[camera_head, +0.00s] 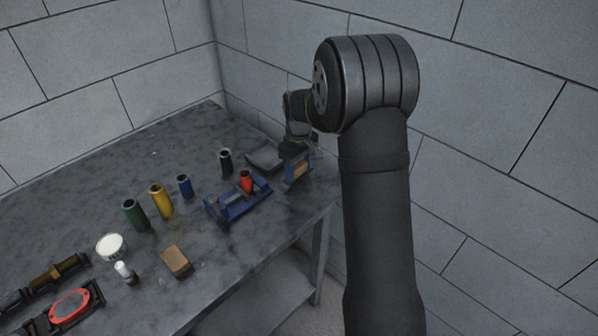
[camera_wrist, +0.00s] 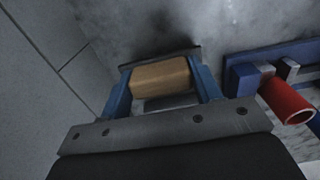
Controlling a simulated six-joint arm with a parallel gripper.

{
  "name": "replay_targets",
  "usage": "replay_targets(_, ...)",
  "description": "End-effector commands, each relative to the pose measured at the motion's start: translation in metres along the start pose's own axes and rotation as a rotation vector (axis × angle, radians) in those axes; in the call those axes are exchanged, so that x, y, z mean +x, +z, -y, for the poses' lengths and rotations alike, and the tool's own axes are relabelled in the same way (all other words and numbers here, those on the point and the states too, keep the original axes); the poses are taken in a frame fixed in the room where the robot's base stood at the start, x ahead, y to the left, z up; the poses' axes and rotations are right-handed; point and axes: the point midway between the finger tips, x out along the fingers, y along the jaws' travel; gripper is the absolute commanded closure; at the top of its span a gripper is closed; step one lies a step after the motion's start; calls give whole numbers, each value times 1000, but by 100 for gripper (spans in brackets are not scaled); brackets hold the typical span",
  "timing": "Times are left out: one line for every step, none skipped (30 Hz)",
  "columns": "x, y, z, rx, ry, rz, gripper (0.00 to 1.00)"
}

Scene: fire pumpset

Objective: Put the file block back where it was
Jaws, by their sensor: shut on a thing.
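My gripper (camera_head: 297,177) is at the table's far right corner. Its two blue fingers (camera_wrist: 160,88) are shut on a tan block (camera_wrist: 161,77), one finger at each end. The tan block also shows in the head view (camera_head: 300,169). I take it for the file block. It is close to the table top; I cannot tell whether it touches. A similar brown block (camera_head: 176,261) lies on the table near the front edge, apart from my gripper.
A blue vise (camera_head: 238,204) with a red cylinder (camera_head: 246,182) is left of my gripper. A dark tray (camera_head: 265,156) is just behind. Green (camera_head: 135,214), yellow (camera_head: 161,201), blue (camera_head: 185,186) and black (camera_head: 225,161) cylinders stand further left. A wall (camera_wrist: 45,80) is close by.

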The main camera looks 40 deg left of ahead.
Motion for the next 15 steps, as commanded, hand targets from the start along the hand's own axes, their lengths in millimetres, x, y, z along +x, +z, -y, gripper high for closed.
replay_targets(9, 0, 0, 0, -1, 2, 60)
replay_targets(14, 0, 0, 0, -1, 2, 60)
replay_targets(18, 1, 0, 0, -1, 2, 60)
replay_targets(20, 1, 0, 0, -1, 2, 60)
replay_targets(20, 0, 0, 0, 0, 1, 60)
replay_targets(20, 0, 0, 0, 0, 0, 60)
replay_targets(20, 0, 0, 0, 1, -1, 60)
replay_targets(20, 0, 0, 0, 1, -1, 60)
replay_targets(20, 0, 0, 0, 0, -1, 60)
replay_targets(20, 0, 0, 0, 0, -1, 60)
replay_targets(20, 0, 0, 0, 0, 0, 60)
replay_targets(20, 0, 0, 0, 0, 0, 60)
replay_targets(21, 0, 0, 0, 0, 0, 60)
replay_targets(22, 0, 0, 0, 0, 0, 60)
replay_targets(23, 0, 0, 0, 0, 0, 60)
